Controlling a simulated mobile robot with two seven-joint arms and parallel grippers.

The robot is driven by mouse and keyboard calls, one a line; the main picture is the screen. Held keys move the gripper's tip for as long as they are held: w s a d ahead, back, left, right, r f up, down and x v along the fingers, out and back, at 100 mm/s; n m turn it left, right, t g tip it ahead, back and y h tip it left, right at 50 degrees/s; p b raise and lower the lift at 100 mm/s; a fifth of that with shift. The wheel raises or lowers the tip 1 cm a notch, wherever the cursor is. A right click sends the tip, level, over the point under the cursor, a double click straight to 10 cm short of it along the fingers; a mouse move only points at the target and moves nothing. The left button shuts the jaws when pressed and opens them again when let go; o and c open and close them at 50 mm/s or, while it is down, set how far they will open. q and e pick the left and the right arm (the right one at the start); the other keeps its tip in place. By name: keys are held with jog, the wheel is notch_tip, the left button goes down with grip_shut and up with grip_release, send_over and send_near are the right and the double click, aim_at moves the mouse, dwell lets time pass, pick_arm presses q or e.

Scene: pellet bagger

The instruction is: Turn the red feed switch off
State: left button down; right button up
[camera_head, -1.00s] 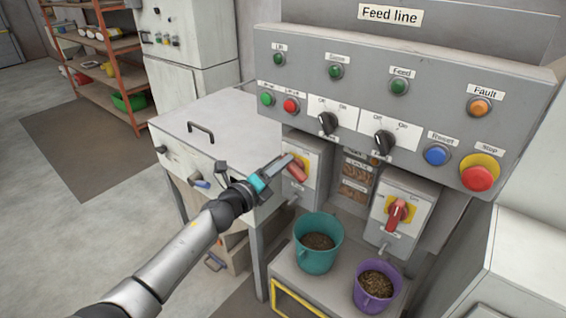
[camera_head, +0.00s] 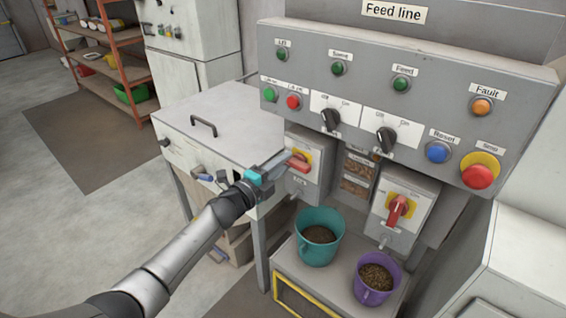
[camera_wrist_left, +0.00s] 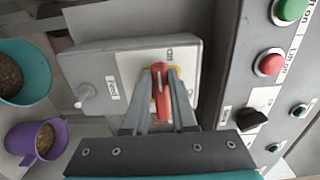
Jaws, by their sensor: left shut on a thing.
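The red feed switch (camera_head: 301,164) has a red handle on a yellow plate, on a grey box at the left below the panel. My left gripper (camera_head: 287,160) is at this handle, coming in from the left. In the left wrist view the red handle (camera_wrist_left: 161,100) lies between the two fingers of my left gripper (camera_wrist_left: 160,76), which is shut on it. A small label on the box beside it seems to read "Feed". In the head view the handle lies nearly level. My right gripper is not in view.
A second red switch (camera_head: 397,210) sits to the right, its handle near upright. A teal bucket (camera_head: 305,248) and a purple bucket (camera_head: 366,296) with pellets stand below. The panel (camera_head: 540,80) with buttons, black knobs and a red stop button (camera_head: 477,177) overhangs the switches.

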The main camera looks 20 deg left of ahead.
pick_arm(q)
jog(key=shift+s+d+f, duration=0.15)
jog(key=shift+d+f, duration=0.15)
jog(key=c, duration=0.9)
grip_release()
jog(key=shift+o, duration=0.9)
jog(key=shift+r, duration=0.25)
jog(key=shift+a, duration=0.15)
jog(key=p+v, duration=0.1)
jog(key=v, duration=1.4)
jog(key=shift+s, duration=0.1)
